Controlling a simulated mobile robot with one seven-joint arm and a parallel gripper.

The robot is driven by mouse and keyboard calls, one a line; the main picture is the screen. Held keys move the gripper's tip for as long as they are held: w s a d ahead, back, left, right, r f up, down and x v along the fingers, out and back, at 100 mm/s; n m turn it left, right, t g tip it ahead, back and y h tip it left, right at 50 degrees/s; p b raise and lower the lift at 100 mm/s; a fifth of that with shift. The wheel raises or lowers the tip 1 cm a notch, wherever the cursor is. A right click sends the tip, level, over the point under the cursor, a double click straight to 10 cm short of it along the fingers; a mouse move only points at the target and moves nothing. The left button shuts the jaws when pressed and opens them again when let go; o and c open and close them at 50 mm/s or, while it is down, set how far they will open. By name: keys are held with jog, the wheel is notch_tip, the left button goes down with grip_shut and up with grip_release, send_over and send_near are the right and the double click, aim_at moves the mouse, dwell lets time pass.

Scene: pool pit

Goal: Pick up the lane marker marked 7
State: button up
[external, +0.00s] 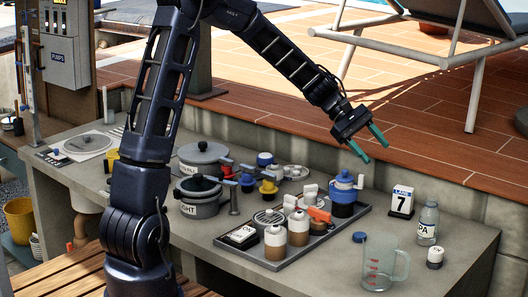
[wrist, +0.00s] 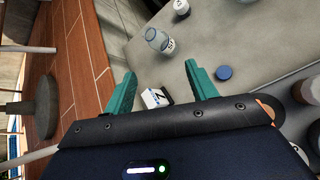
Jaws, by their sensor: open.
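The lane marker marked 7 (external: 401,201) is a small white block with a blue top band reading LANE and a black 7. It stands upright on the grey counter, right of the tray. It also shows in the wrist view (wrist: 155,98), between my fingers in the picture and partly cut off by my gripper's body. My gripper (external: 374,148) has teal fingers, is open and empty, and hangs above the counter, up and left of the marker in the external view. In the wrist view my fingertips (wrist: 161,68) are spread apart and do not touch the marker.
A blue cap (external: 360,237), a clear jug (external: 383,263), a clear bottle (external: 428,223) and a small white jar (external: 435,258) stand near the marker. A grey tray (external: 345,228) of pump parts lies to its left. A tiled ledge (external: 440,160) rises behind the counter.

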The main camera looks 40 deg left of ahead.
aim_at(401, 187)
jog(key=w+d+f+n+h, duration=0.1)
jog(key=w+f+n, duration=0.1)
jog(key=w+f, duration=0.1)
jog(key=w+d+f+n+t+h, duration=0.1)
jog(key=w+f+n, duration=0.2)
jog(key=w, duration=0.3)
jog(key=w+d+f+n+t+h, duration=0.1)
jog(key=w+f+n+h, duration=0.1)
jog(key=w+f, duration=0.1)
jog(key=shift+w+d+f, duration=0.15)
jog(key=shift+w+f, duration=0.1)
jog(key=shift+w, duration=0.4)
jog(key=shift+f, duration=2.3)
notch_tip(401, 187, down, 2)
jog(key=shift+f, duration=0.2)
jog(key=shift+x, duration=1.15)
jog(key=shift+w+d+f, duration=0.1)
jog(key=shift+w+d, duration=0.05)
jog(key=shift+d, duration=0.15)
jog(key=shift+c, duration=0.5)
jog(key=c, duration=1.1)
